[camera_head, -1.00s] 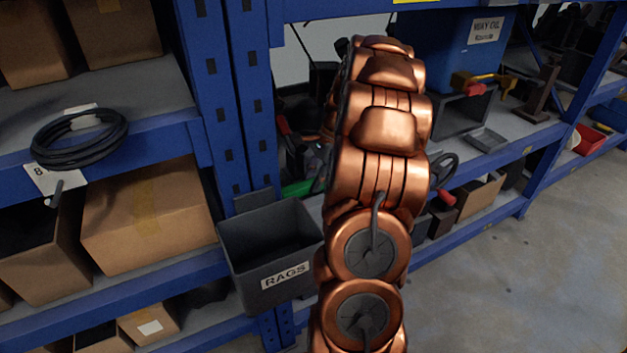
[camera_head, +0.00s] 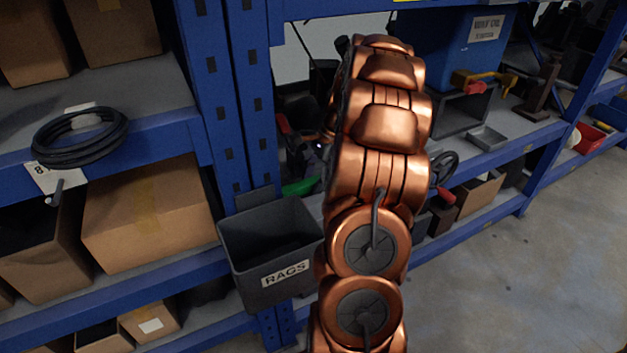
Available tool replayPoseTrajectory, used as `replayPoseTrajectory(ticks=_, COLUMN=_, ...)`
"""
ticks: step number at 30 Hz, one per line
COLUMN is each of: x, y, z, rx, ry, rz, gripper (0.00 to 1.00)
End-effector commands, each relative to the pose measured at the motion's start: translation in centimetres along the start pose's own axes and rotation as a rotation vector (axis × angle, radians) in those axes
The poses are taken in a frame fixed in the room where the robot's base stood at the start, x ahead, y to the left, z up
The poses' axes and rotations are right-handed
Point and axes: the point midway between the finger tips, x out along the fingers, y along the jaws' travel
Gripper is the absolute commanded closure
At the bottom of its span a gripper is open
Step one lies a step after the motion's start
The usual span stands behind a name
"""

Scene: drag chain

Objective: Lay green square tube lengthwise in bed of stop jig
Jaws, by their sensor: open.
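A small green piece (camera_head: 298,188) shows on the middle shelf, between the rags bin and my copper arm. Most of it is hidden, so I cannot tell whether it is the green square tube. I cannot make out the stop jig or its bed. My gripper is hidden behind my arm. A dark part with a small light (camera_head: 318,147) shows at the arm's left edge, too little to tell what it is.
A grey rags bin (camera_head: 268,258) hangs at the front of the blue rack. Cardboard boxes (camera_head: 148,212) and a black cable coil (camera_head: 80,137) are at left. A blue way oil container (camera_head: 450,60) and a small grey tray (camera_head: 487,138) are at right. The floor (camera_head: 520,285) is clear at lower right.

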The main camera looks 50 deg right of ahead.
Motion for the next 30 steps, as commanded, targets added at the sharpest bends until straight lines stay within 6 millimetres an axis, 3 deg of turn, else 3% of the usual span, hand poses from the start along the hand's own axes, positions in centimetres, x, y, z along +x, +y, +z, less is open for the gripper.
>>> replayPoseTrajectory(ticks=10, x=-5.9, y=-0.1, z=0.2, rx=0.000, ry=0.002, rz=-0.004, gripper=0.45)
replayPoseTrajectory(ticks=21, x=-8.1, y=-0.1, z=-6.1, rx=0.001, ry=0.002, rz=-0.004, gripper=0.45)
replayPoseTrajectory(ticks=30, x=-9.5, y=-0.1, z=-9.5, rx=0.000, ry=0.001, rz=-0.003, gripper=0.45)
